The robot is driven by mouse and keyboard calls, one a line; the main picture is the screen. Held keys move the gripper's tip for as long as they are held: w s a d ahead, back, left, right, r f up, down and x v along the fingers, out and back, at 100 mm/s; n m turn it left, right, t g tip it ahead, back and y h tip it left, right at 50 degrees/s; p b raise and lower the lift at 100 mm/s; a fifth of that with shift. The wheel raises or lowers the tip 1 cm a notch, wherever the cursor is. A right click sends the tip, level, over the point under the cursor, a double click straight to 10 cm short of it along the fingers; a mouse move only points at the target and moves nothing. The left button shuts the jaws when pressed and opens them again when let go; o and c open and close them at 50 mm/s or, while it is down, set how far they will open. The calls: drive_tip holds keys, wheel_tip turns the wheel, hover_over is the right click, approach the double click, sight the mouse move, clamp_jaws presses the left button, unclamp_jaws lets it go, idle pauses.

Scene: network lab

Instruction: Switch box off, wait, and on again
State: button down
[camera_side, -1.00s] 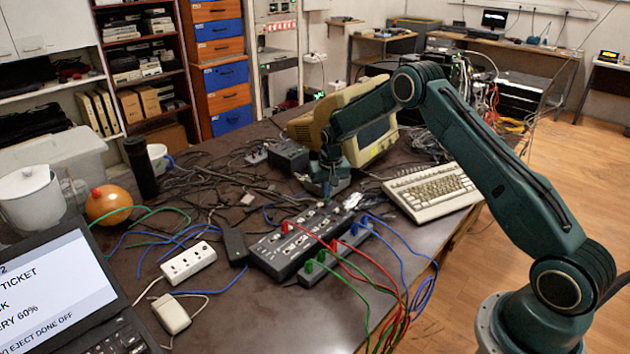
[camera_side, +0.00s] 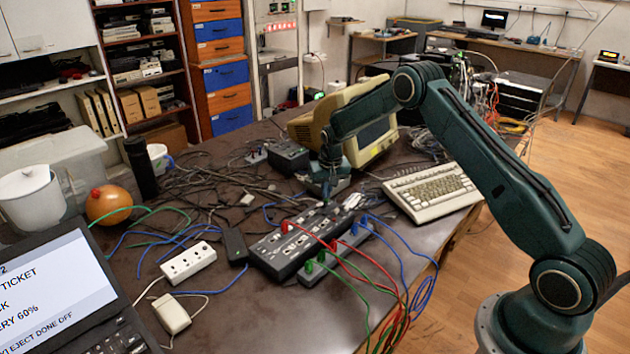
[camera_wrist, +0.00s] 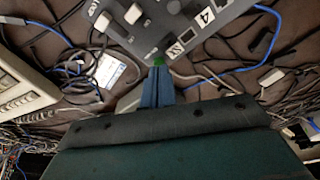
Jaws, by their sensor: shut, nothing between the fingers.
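A long dark grey box (camera_side: 275,262) with rows of pale switches and sockets lies on the table in the side view. Its end also shows in the wrist view (camera_wrist: 205,28), with white switches and printed marks, one a 4. My gripper (camera_side: 326,203) points down at the box's far end in the side view. In the wrist view its blue-grey fingers (camera_wrist: 158,86) are together and empty, their tips at the box's edge. A small green spot shows at the tips; I cannot tell whether it belongs to the box or whether the fingers touch it.
A strip with green plugs (camera_side: 330,262) lies along the box's right side, with red, green and blue cables. A white socket strip (camera_side: 188,262) and black adapter (camera_side: 235,247) lie left. A keyboard (camera_side: 432,191) and beige monitor (camera_side: 368,142) stand behind. A laptop (camera_side: 60,285) shows text.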

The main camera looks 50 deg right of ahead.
drive_tip(key=shift+f, duration=0.4)
idle(0.6)
drive_tip(key=shift+r, duration=2.5)
drive_tip(key=shift+a+r, duration=0.1)
drive_tip(key=shift+r, duration=0.4)
drive_tip(key=s+a+r+n+t, duration=0.1)
drive_tip(key=s+a+r, duration=0.4)
drive_tip(key=s+r, duration=0.5)
drive_tip(key=s+a+r+n+t, duration=0.15)
drive_tip(key=s+a+r, duration=0.45)
drive_tip(key=r, duration=0.7)
drive_tip(key=s+a+r+n, duration=0.1)
drive_tip(key=s+a, duration=0.2)
drive_tip(key=s, duration=0.9)
drive_tip(key=s+a+r+n+t+y, duration=0.1)
drive_tip(key=s+a+n, duration=0.1)
drive_tip(key=s, duration=1.1)
drive_tip(key=shift+a, duration=0.55)
